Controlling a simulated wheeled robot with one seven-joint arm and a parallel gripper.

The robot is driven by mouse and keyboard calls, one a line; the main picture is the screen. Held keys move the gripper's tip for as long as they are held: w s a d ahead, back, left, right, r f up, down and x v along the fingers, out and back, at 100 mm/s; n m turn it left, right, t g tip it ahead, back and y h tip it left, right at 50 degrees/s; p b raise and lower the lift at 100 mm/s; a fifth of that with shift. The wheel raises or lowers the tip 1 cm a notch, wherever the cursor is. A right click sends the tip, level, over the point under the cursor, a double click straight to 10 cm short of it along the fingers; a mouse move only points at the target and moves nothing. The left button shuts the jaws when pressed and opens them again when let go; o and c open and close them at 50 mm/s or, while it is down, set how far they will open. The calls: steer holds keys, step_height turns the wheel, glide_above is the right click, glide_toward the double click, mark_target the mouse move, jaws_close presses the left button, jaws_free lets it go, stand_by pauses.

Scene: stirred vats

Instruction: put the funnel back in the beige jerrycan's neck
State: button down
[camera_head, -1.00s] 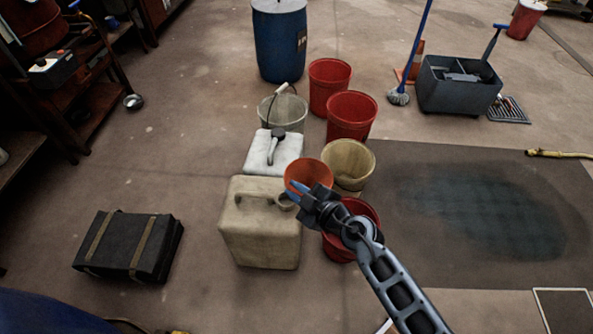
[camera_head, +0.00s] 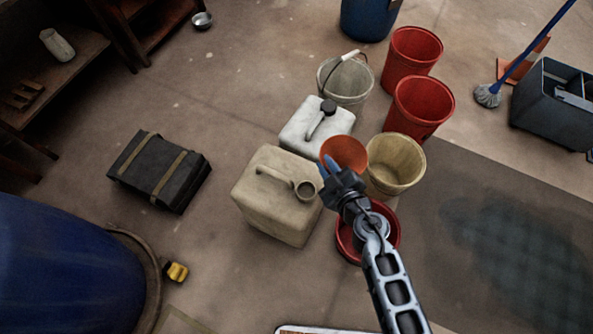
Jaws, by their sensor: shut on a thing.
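The beige jerrycan (camera_head: 275,205) stands upright on the floor, left of my gripper. Its round open neck (camera_head: 305,190) is on its top at the right. The orange funnel (camera_head: 344,152) is held at the tips of my gripper (camera_head: 331,168), its wide mouth facing up. The funnel is beyond and to the right of the neck in the picture, apart from it. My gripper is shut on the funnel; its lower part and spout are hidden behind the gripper.
A white jerrycan (camera_head: 318,127) stands just behind the beige one. A beige bucket (camera_head: 396,165) and red buckets (camera_head: 421,106) crowd the right. A red bucket (camera_head: 367,236) sits below my arm. A black case (camera_head: 159,171) and a blue drum (camera_head: 65,270) are at left.

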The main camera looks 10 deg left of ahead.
steer(key=s+a+f+n+g+y, duration=0.1)
steer(key=s+a+f+n+y, duration=0.1)
steer(key=a, duration=0.6)
step_height(320, 180, down, 10)
steer(key=b, duration=0.9)
steer(key=shift+s+a, duration=0.15)
steer(key=shift+s, duration=0.05)
steer(key=shift+s+d, duration=0.35)
steer(key=shift+d, duration=0.05)
stand_by(0.7)
steer(key=shift+f, duration=0.3)
stand_by(0.3)
steer(key=c, duration=1.1)
jaws_free()
steer(key=shift+o, duration=0.2)
steer(key=p+v, duration=0.3)
steer(key=v, duration=0.5)
steer(key=shift+a, duration=0.1)
